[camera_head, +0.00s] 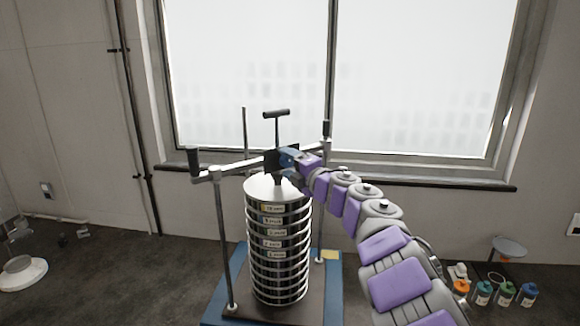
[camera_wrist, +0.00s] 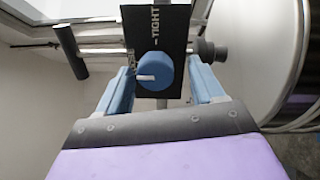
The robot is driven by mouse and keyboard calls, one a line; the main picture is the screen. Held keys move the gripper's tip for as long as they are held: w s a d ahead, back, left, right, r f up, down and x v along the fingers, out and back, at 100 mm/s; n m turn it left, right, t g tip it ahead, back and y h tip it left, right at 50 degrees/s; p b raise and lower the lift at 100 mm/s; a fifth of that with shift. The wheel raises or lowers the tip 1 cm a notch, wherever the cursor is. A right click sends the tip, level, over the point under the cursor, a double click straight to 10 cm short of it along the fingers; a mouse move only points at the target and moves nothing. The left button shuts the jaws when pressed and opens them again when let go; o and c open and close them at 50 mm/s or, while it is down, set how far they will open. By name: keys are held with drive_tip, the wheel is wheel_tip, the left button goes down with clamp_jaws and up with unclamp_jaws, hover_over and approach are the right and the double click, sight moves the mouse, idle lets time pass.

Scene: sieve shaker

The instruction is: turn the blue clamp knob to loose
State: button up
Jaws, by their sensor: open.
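The blue clamp knob (camera_wrist: 155,75) shows in the wrist view as a round blue knob with a white mark pointing left. My gripper (camera_wrist: 163,82) is open, with one blue finger on each side of the knob. I cannot tell whether either finger touches it. In the head view my gripper (camera_head: 287,157) is at the clamp above the sieve stack (camera_head: 280,245), and it hides the knob there.
The shaker frame has upright rods (camera_head: 226,245), a crossbar with black handles (camera_head: 194,160) and a T-handle (camera_head: 276,113) on top. A blue base (camera_head: 215,310) holds it. Several small bottles (camera_head: 505,292) stand at the right.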

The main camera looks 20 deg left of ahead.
sight(290, 163)
drive_tip(key=shift+d, duration=0.1)
drive_tip(key=shift+b+v, duration=0.6)
drive_tip(key=shift+v, duration=0.85)
drive_tip(key=v, duration=1.4)
drive_tip(key=shift+s+f, duration=0.1)
drive_tip(key=shift+s, duration=0.05)
